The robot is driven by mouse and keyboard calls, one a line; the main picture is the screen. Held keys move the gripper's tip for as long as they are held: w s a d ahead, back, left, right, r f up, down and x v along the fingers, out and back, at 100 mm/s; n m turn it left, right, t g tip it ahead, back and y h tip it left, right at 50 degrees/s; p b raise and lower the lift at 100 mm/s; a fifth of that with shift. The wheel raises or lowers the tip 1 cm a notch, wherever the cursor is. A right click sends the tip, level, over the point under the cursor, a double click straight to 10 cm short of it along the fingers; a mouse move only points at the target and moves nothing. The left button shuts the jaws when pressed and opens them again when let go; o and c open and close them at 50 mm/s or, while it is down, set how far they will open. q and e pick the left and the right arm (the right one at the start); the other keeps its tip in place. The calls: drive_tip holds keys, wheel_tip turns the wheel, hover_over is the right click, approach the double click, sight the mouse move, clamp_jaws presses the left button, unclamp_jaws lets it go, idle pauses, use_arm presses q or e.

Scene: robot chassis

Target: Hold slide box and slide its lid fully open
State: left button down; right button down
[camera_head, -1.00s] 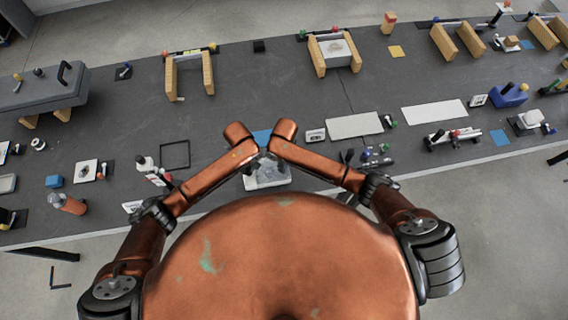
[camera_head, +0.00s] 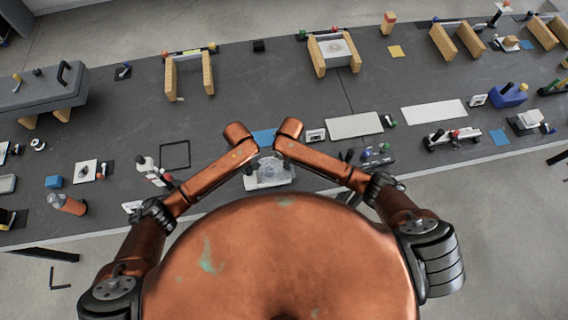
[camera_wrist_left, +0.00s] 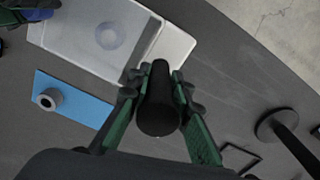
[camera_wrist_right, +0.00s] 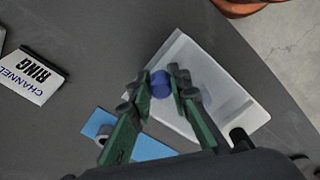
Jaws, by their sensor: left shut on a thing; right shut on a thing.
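The slide box (camera_head: 270,182) is a pale, flat box at the front middle of the table, partly hidden by my arms. Its translucent lid (camera_wrist_left: 95,30) shows a round shape through it, and a lighter strip (camera_wrist_left: 176,48) lies bare beside the lid toward the black handle. My left gripper (camera_wrist_left: 159,78) is shut on the black handle (camera_wrist_left: 158,115) at one end of the box. My right gripper (camera_wrist_right: 161,78) is shut on the blue knob (camera_wrist_right: 160,86) at the other end. The black handle also shows in the right wrist view (camera_wrist_right: 240,138).
A blue mat (camera_wrist_left: 75,100) with a grey ring (camera_wrist_left: 47,99) lies beside the box. A thin black square frame (camera_head: 175,155) lies left of the box. The table's front edge is close.

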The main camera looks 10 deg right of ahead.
drive_tip(key=d, duration=1)
drive_tip(key=shift+d, duration=0.1)
use_arm(q)
drive_tip(key=shift+a, duration=0.1)
use_arm(e)
drive_tip(key=c, duration=1.8)
unclamp_jaws()
wheel_tip(320, 180, up, 12)
drive_tip(key=shift+w, duration=0.1)
